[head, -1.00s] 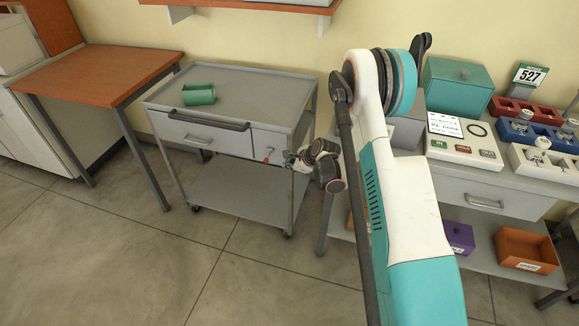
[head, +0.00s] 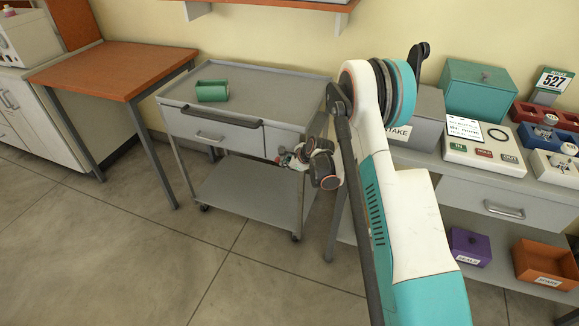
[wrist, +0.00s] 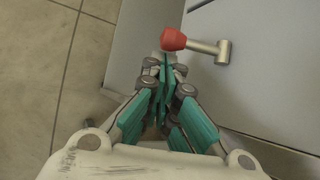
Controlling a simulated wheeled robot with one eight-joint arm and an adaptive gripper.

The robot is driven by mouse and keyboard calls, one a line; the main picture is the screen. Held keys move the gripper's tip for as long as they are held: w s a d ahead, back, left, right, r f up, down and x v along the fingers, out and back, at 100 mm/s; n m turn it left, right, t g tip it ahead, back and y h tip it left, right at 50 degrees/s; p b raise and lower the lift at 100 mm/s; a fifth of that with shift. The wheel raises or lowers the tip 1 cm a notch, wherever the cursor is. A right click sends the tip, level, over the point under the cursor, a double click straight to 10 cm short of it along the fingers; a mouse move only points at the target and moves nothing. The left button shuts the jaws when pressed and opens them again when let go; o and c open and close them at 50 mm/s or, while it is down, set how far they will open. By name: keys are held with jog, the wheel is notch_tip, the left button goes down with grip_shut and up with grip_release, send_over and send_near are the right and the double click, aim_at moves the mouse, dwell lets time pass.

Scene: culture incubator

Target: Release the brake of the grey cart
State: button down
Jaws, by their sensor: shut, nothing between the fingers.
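The grey cart (head: 240,192) stands against the wall, with a drawer, a front handle bar and a lower shelf. Its brake lever shows in the wrist view as a metal stem with a red knob (wrist: 173,39), sticking out from the grey front panel (wrist: 270,75). The knob points to the left in that view. My gripper (wrist: 164,62) is shut and empty, its fingertips just below the red knob; whether they touch it I cannot tell. In the head view my gripper (head: 284,158) is at the cart's right front, and it hides most of the lever.
A wooden-topped table (head: 110,68) stands to the left. A bench with a teal box (head: 480,88), a grey box (head: 425,112), a purple bin (head: 470,247) and an orange bin (head: 545,262) is on the right. The floor in front is clear.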

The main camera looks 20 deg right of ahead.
dwell(0.3)
jog(key=shift+s+r+m+g+y, duration=0.1)
jog(key=shift+r+m+g+y, duration=0.1)
jog(key=shift+m+g+y, duration=0.3)
jog(key=shift+r+g, duration=0.1)
jog(key=shift+g, duration=0.3)
